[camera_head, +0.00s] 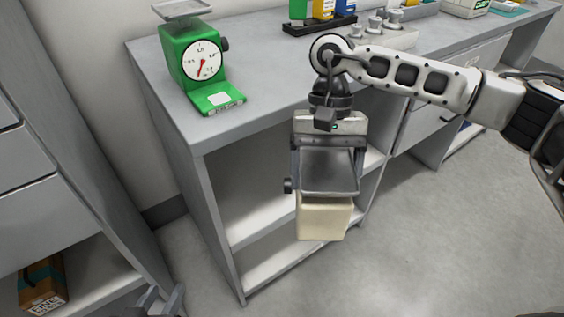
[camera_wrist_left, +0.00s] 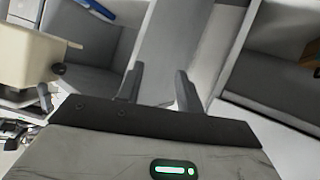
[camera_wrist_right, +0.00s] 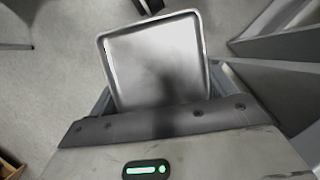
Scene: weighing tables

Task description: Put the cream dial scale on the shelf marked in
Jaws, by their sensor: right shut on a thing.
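The cream dial scale (camera_head: 324,221), with its grey pan (camera_head: 330,172) on top, hangs in my right gripper (camera_head: 327,165) in front of the open shelves. My right gripper is shut on it; the pan fills the right wrist view (camera_wrist_right: 155,62). The cream body and a dark knob show at the left of the left wrist view (camera_wrist_left: 28,55). Its dial face is not seen. My left gripper (camera_head: 163,297) is open and empty at the bottom of the head view; its two fingers stand apart in the left wrist view (camera_wrist_left: 158,90). I cannot read any "in" mark on the shelves.
The grey table (camera_head: 262,70) has an upper shelf (camera_head: 250,215) and a lower shelf (camera_head: 272,268), both bare where seen. A green dial scale (camera_head: 190,60) stands on its top. Weights (camera_head: 385,20) stand farther back. A brown box (camera_head: 42,285) sits in the left cabinet.

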